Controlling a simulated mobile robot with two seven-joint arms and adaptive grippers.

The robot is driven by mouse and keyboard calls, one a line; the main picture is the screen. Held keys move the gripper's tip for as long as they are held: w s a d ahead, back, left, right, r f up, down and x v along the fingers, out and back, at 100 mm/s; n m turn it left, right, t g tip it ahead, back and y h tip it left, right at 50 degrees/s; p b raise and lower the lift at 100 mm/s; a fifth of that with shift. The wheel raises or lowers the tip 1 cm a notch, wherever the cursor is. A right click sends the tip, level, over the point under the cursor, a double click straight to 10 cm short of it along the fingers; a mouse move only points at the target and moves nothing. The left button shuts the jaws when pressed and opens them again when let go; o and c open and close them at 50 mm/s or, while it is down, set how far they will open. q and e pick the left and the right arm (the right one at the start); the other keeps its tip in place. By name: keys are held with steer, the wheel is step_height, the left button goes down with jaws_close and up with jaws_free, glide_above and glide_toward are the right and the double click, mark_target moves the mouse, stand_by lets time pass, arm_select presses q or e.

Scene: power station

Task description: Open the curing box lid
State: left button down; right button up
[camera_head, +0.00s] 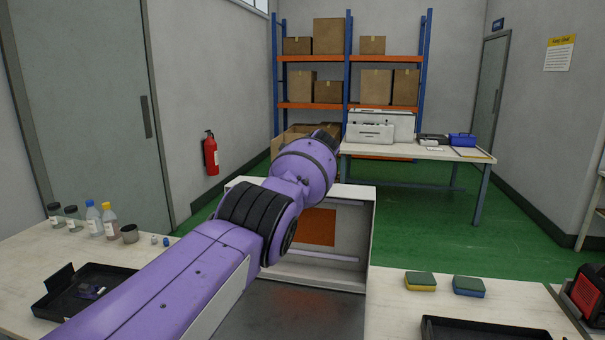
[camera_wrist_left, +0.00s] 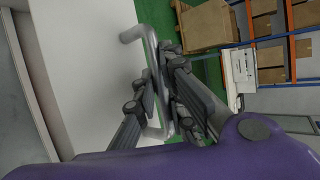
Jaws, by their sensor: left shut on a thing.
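The curing box's lid (camera_head: 350,222) stands raised at the back of the box, roughly upright, in the head view. Its inner side faces me, with an orange-brown panel (camera_head: 320,227) on it. The box's dark metal surface (camera_head: 300,312) lies in front, with a reddish reflection. My left arm crosses the lid's left part and reaches past its top edge. In the left wrist view, my left gripper (camera_wrist_left: 168,92) is shut on the grey tubular handle (camera_wrist_left: 152,60) beside the lid's pale outer face (camera_wrist_left: 95,75). The head view hides this grip. My right gripper is not in view.
Bottles (camera_head: 93,220) and a black tray (camera_head: 60,305) stand on the bench at left. Two sponges (camera_head: 420,281) and another black tray (camera_head: 480,332) lie at right. Behind are a table with a printer (camera_head: 375,128) and a shelf of cartons. Green floor separates them.

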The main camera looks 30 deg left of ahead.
arm_select(q)
steer(key=shift+f, duration=0.2)
steer(key=c, duration=1.8)
jaws_free()
steer(key=shift+r, duration=0.1)
steer(key=shift+d+r, duration=0.1)
steer(key=shift+r, duration=0.05)
steer(key=shift+s+d+r, duration=0.25)
steer(key=shift+s+r, duration=0.05)
steer(key=v, duration=1)
steer(key=shift+s+d, duration=0.25)
steer(key=shift+s, duration=0.1)
